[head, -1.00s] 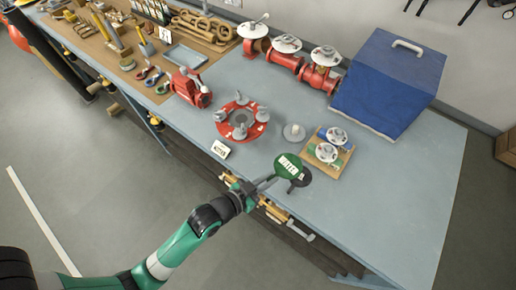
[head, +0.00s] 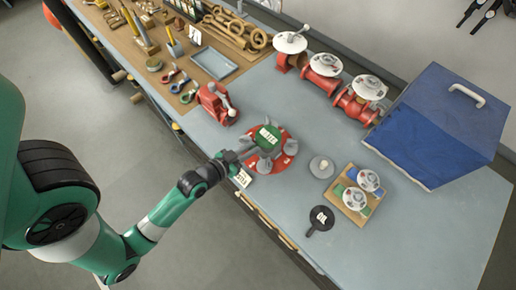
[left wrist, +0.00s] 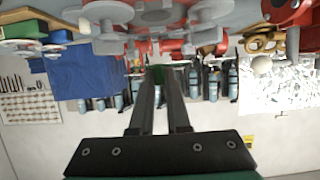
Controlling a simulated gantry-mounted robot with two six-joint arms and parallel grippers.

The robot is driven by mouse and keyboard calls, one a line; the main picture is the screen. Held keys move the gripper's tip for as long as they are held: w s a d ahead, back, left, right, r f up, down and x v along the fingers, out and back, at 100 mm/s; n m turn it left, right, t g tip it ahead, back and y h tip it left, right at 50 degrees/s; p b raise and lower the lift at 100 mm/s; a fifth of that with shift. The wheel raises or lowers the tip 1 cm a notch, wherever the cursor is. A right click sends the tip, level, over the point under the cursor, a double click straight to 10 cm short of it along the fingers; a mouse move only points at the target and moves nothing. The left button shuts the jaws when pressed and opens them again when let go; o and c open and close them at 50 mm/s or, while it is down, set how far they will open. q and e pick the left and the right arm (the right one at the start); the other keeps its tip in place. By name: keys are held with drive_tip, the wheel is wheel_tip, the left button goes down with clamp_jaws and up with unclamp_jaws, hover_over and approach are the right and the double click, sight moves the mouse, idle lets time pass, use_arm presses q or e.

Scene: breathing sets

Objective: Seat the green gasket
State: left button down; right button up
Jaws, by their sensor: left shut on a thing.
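The green gasket (head: 268,135), a disc with a white label, is held over the red flange (head: 281,160), which has several grey upright studs. My left gripper (head: 243,153) comes in from the left and is shut on the gasket's near-left side. In the left wrist view the two long fingers (left wrist: 160,78) are close together with a bit of green between their tips. The gasket hides much of the flange's middle; I cannot tell whether it touches the studs. My right gripper is out of view.
A black tagged disc with a handle (head: 320,219) lies near the bench's front edge. A pale round knob piece (head: 321,167) and a wooden board (head: 346,204) with small gauges stand to the right. A red pump-like part (head: 217,104) is behind left. The blue case (head: 440,125) stands far right.

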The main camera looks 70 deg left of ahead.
sight(251, 162)
use_arm(q)
wheel_tip(251, 162, down, 6)
drive_tip(key=b, duration=0.4)
drive_tip(key=shift+r, duration=0.15)
drive_tip(key=shift+b, duration=0.35)
drive_tip(key=shift+p, duration=0.4)
idle(1.1)
drive_tip(key=shift+f+b, duration=1.05)
drive_tip(key=shift+f, duration=0.15)
drive_tip(key=c, duration=0.8)
unclamp_jaws()
